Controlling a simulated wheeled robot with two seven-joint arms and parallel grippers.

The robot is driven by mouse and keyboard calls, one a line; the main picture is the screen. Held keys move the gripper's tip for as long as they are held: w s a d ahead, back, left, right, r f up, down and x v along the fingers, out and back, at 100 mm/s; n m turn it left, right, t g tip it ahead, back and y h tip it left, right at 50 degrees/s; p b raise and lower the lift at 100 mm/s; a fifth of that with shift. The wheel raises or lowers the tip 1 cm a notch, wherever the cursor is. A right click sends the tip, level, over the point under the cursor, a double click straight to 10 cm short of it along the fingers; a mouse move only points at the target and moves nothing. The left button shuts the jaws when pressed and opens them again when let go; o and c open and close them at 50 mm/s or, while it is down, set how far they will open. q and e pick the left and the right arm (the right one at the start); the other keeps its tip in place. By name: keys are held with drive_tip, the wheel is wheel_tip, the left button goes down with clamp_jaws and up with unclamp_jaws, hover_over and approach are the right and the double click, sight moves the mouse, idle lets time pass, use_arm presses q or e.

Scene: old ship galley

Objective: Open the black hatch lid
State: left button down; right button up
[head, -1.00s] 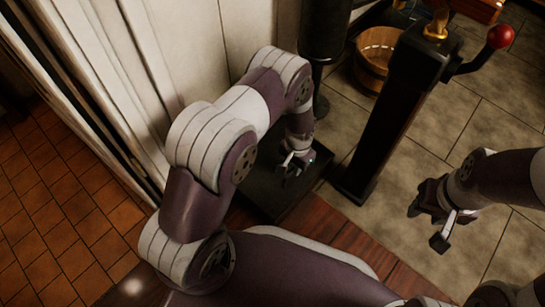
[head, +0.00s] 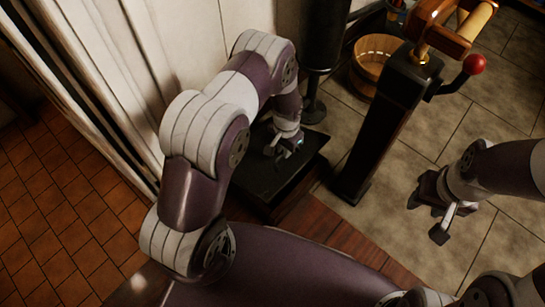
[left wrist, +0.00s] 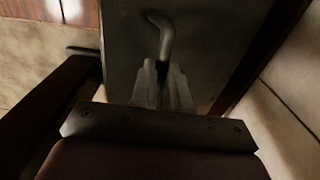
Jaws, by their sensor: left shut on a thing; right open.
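The black hatch lid (head: 262,180) is a dark square plate set low at the floor, beside the pale wall. A dark band shows under its near-right edge, so it looks slightly raised there. My left gripper (head: 283,148) is over the lid's far part, shut on its handle. In the left wrist view the bent grey handle (left wrist: 163,35) rises from the lid's plate (left wrist: 210,45), and the fingers of my left gripper (left wrist: 162,92) close at its base. My right gripper (head: 432,212) is open and empty above the tiles, right of the black post.
A black post (head: 375,130) with a red-knobbed lever (head: 473,64) stands close right of the lid. A wooden bucket (head: 372,62) and a black column (head: 325,40) are behind. Pale wall panels (head: 200,45) border the left. Tiled floor (head: 400,240) is clear at right.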

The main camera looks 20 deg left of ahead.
use_arm(q)
drive_tip(key=shift+w+a+r, duration=0.2)
drive_tip(key=shift+a+r, duration=0.2)
drive_tip(key=shift+r, duration=0.15)
drive_tip(key=shift+f, duration=0.15)
drive_tip(key=w+a+r+p, duration=0.3)
drive_tip(key=a+r, duration=0.3)
drive_tip(key=a, duration=0.2)
drive_tip(key=shift+a+p, duration=0.2)
drive_tip(key=shift+p, duration=0.4)
use_arm(e)
wheel_tip(320, 180, up, 5)
drive_tip(key=shift+a+r, duration=0.1)
use_arm(q)
drive_tip(key=shift+a+r, duration=0.1)
drive_tip(key=shift+r, duration=0.05)
drive_tip(key=a, duration=0.1)
drive_tip(key=w+a+r, duration=0.1)
drive_tip(key=a, duration=0.2)
drive_tip(key=shift+w+a+r, duration=0.15)
drive_tip(key=shift+w+a, duration=0.2)
drive_tip(key=shift+a, duration=0.05)
